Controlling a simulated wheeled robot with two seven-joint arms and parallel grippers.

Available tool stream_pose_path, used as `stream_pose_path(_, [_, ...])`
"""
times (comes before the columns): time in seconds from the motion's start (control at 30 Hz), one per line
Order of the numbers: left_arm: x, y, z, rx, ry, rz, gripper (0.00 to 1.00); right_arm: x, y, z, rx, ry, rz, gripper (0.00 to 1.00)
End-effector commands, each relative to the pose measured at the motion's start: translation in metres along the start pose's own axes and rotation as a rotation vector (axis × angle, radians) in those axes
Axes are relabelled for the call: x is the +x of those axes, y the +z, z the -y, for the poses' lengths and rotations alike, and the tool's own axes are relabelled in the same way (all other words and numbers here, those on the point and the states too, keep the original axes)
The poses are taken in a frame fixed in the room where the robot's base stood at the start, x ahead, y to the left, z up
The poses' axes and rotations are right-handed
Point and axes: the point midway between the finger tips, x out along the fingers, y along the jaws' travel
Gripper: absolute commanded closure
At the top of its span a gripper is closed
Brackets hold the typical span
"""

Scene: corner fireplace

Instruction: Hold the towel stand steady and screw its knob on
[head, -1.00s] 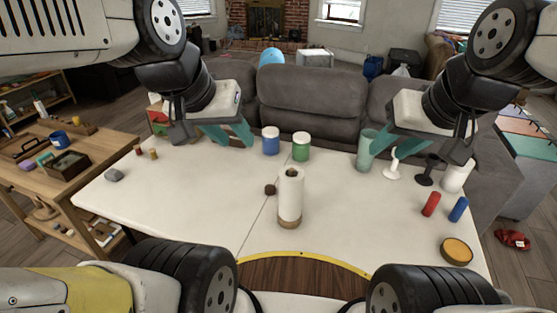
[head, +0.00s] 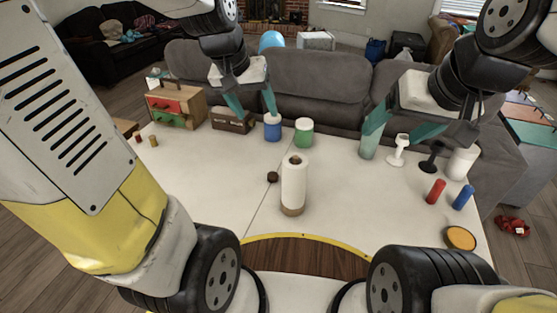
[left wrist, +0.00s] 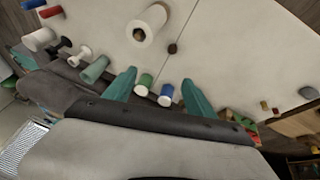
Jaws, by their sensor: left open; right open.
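The towel stand (head: 292,210) stands upright near the middle of the white table, with a white paper roll (head: 294,182) around its post. It also shows in the left wrist view (left wrist: 149,23). The small dark brown knob (head: 272,177) lies on the table just left of the roll; the left wrist view shows it too (left wrist: 172,48). My left gripper (head: 256,108) is open and empty, above the back of the table near the blue jar. My right gripper (head: 405,137) is open and empty, above the back right near the green glass and the goblets.
A blue jar (head: 272,127) and a green jar (head: 304,132) stand at the back. A green glass (head: 369,144), white goblet (head: 398,150), dark goblet (head: 430,157), red cylinder (head: 436,191) and blue cylinder (head: 463,197) are at right. The table's left part is largely clear.

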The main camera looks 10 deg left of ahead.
Motion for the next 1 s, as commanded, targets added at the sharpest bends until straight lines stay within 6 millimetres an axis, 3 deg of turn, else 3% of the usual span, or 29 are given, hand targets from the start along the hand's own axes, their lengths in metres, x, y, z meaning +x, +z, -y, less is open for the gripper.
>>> stream_pose_path(0.03, [0.024, -0.01, 0.001, -0.004, -0.009, 0.034, 0.36, 0.0, 0.0, 0.0, 0.0, 0.0, 0.0, 0.26])
stream_pose_path(0.23, [0.118, -0.041, 0.011, -0.021, -0.06, 0.125, 0.36, 0.0, 0.0, 0.0, 0.0, 0.0, 0.0, 0.26])
stream_pose_path(0.4, [0.203, -0.047, 0.022, -0.019, -0.114, 0.194, 0.36, 0.0, 0.0, 0.0, 0.0, 0.0, 0.0, 0.26])
stream_pose_path(0.53, [0.255, -0.042, 0.03, -0.011, -0.15, 0.231, 0.36, 0.0, 0.0, 0.0, 0.0, 0.0, 0.0, 0.26])
stream_pose_path(0.6, [0.275, -0.039, 0.034, -0.006, -0.163, 0.244, 0.36, 0.0, 0.0, 0.0, 0.0, 0.0, 0.0, 0.26])
stream_pose_path(0.73, [0.297, -0.035, 0.038, 0.0, -0.179, 0.258, 0.36, 0.0, 0.0, 0.0, 0.0, 0.0, 0.0, 0.26])
stream_pose_path(1.0, [0.302, -0.034, 0.039, 0.002, -0.183, 0.26, 0.36, 0.0, 0.0, 0.0, 0.0, 0.0, 0.0, 0.26])
